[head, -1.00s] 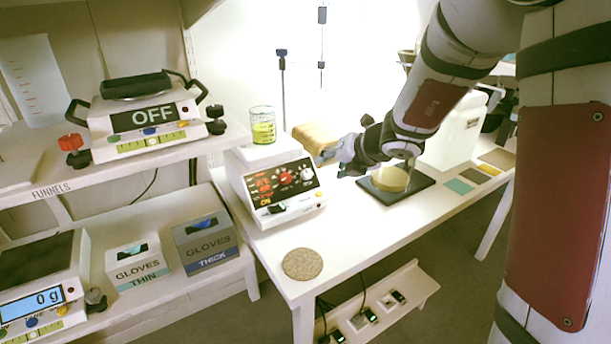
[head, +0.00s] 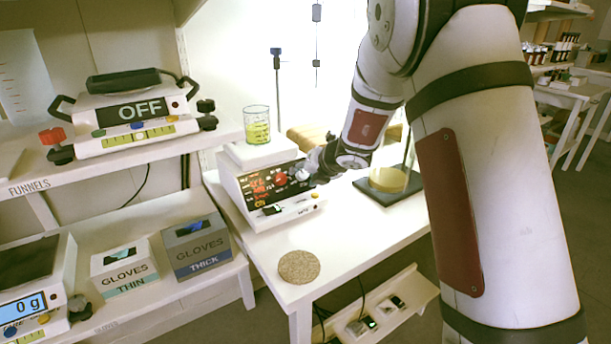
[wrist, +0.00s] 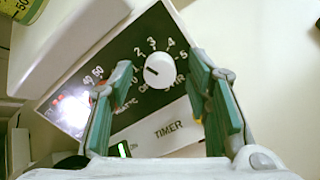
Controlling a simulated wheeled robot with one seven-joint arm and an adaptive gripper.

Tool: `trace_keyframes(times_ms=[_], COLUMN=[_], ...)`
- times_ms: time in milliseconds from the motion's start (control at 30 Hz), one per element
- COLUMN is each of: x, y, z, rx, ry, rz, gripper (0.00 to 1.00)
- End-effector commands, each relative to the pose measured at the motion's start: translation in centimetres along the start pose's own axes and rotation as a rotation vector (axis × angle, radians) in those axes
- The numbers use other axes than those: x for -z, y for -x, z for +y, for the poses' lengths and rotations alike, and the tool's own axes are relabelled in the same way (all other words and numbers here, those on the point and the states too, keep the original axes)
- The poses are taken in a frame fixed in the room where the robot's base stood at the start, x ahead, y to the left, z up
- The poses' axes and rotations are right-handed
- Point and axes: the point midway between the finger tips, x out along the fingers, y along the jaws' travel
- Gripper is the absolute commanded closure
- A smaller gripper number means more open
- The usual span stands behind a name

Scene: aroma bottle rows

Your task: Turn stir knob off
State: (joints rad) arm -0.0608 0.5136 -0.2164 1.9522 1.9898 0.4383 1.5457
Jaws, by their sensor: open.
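The white stirrer hotplate (head: 232,190) stands on the table with a dark control panel on its front. A white round knob (wrist: 160,68) with a scale from 0 to 5 around it is in the middle of the wrist view. Its dark pointer mark points left, toward the low end; the lettering below is partly hidden. My gripper (wrist: 161,72) is open, its green-padded fingers on either side of the knob with gaps visible. In the head view my gripper (head: 304,172) is at the panel's right end and covers part of it. A red knob (head: 281,180) sits further left.
A beaker (head: 256,126) of yellow liquid stands on the hotplate. A lit green switch (wrist: 123,150) and a TIMER label lie below the knob. A cork mat (head: 299,267) lies in front; a dark-based stand (head: 377,194) is to the right.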

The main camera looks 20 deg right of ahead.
Motion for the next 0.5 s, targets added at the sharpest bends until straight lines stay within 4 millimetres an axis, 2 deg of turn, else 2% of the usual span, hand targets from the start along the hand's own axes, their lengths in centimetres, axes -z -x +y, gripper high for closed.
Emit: trace_keyframes(times_ms=[167, 367, 500], x=[0.01, 0.02, 0.03], y=[0.01, 0.02, 0.02], z=[0.01, 0.0, 0.0], rx=[0.0, 0.0, 0.0], ry=[0.0, 0.0, 0.001], rz=[0.0, 0.001, 0.001], gripper=[0.55, 0.99, 1.0])
